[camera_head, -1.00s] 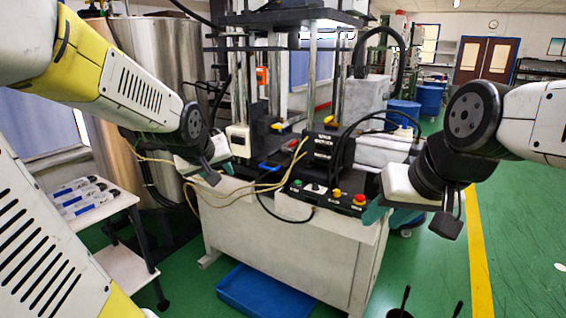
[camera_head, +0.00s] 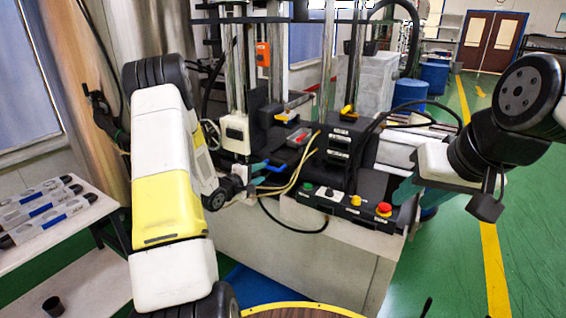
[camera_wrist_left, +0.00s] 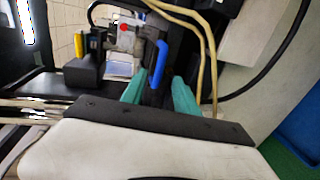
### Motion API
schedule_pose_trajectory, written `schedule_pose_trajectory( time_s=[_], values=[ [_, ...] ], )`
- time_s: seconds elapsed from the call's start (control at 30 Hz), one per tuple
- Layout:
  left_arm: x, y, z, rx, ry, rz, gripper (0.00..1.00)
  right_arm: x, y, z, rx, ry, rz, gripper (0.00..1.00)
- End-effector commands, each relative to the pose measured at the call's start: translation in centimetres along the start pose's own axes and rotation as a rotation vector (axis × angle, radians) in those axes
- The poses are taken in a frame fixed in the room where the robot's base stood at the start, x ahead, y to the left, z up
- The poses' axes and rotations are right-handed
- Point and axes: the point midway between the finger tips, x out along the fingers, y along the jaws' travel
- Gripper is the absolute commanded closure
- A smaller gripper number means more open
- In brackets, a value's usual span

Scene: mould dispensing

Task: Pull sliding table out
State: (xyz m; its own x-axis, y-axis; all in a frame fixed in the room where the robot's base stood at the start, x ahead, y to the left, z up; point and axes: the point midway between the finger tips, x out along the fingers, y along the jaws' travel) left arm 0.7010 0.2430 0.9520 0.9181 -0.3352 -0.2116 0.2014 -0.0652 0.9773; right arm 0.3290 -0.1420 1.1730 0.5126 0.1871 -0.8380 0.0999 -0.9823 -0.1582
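The machine's sliding table shows as a dark bed with a blue handle (camera_head: 268,167) at its front. A metal mould with a red part (camera_head: 299,137) sits inside the machine above the handle. My left gripper (camera_head: 250,178) is at the handle. In the left wrist view its two teal fingers (camera_wrist_left: 158,92) are apart, with the blue handle (camera_wrist_left: 158,65) just ahead and between them; I see no closed grip on it. My right gripper (camera_head: 408,190) is beside the right end of the control panel, away from the handle; its finger gap is not clear.
A control panel with buttons (camera_head: 345,203) juts out right of the handle. Yellowish hoses (camera_head: 296,178) hang close to the handle. A white side table (camera_head: 70,222) with several tubes stands at the left. Green floor at the right is open.

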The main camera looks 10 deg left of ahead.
Motion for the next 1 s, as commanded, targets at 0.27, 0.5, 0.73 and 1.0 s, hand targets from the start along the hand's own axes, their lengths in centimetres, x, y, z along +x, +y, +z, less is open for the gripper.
schedule_pose_trajectory(
  time_s=[0.27,0.5,0.73,1.0],
  values=[
    [4.4,0.1,0.1,0.005,-0.003,0.000,0.64,0.0,0.0,0.0,0.000,0.000,0.000,0.64],
    [6.9,0.1,0.1,0.004,-0.001,-0.001,0.64,0.0,0.0,0.0,0.000,0.000,0.000,0.64],
    [7.3,0.1,0.0,0.003,0.001,-0.001,0.64,0.0,0.0,0.0,0.000,0.000,0.000,0.64],
    [7.3,0.1,0.0,0.004,0.001,-0.001,0.99,0.0,0.0,0.0,0.000,0.000,0.000,0.64]
  ],
)
